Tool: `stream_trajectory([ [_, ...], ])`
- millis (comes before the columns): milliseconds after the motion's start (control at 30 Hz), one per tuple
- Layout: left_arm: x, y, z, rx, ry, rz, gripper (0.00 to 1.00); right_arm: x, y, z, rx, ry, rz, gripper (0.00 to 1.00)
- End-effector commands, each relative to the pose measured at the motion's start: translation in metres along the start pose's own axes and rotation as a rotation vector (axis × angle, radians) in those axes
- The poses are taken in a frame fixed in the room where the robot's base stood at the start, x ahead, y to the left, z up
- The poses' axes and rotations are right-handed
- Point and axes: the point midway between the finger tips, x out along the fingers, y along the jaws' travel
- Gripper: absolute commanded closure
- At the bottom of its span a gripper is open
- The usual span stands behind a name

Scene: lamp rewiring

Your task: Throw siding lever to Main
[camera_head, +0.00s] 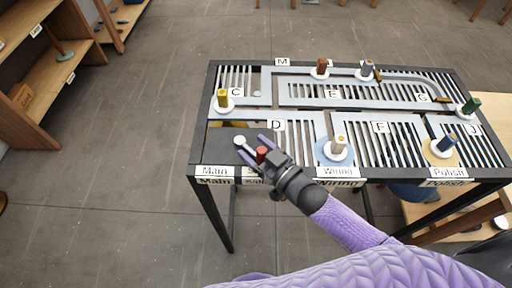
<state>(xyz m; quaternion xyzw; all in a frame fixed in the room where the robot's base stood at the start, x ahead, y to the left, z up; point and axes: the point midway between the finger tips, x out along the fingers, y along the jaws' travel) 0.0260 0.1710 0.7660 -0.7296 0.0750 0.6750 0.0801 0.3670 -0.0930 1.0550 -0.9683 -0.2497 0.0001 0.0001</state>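The black panel (218,147) at the table's near left corner has a "Main" label (214,170) at its left; the label to its right is mostly covered. A lever with a pale round knob (240,141) leans toward the left side of this panel. My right gripper (252,146) is over the panel, its two purple fingers spread apart. The pale knob is at or just beyond the fingertips; I cannot tell whether they touch. A red knob (261,152) shows between the fingers, near the palm. My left gripper is not in view.
Shelves (60,75) stand left across clear floor.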

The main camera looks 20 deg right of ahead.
Motion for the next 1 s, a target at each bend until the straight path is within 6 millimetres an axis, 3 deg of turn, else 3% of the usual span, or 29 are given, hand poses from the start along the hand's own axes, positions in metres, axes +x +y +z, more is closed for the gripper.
stream_trajectory([
  [33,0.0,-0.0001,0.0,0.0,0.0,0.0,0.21,-0.0001,0.0,0.0,0.0,0.0,0.0,0.36],
  [333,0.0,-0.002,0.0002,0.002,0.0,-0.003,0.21,-0.0003,0.0001,0.0,0.0,0.0,0.0,0.99],
  [1000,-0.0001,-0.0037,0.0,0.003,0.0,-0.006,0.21,-0.0004,0.0002,0.0001,0.0,0.0,0.001,1.0],
])
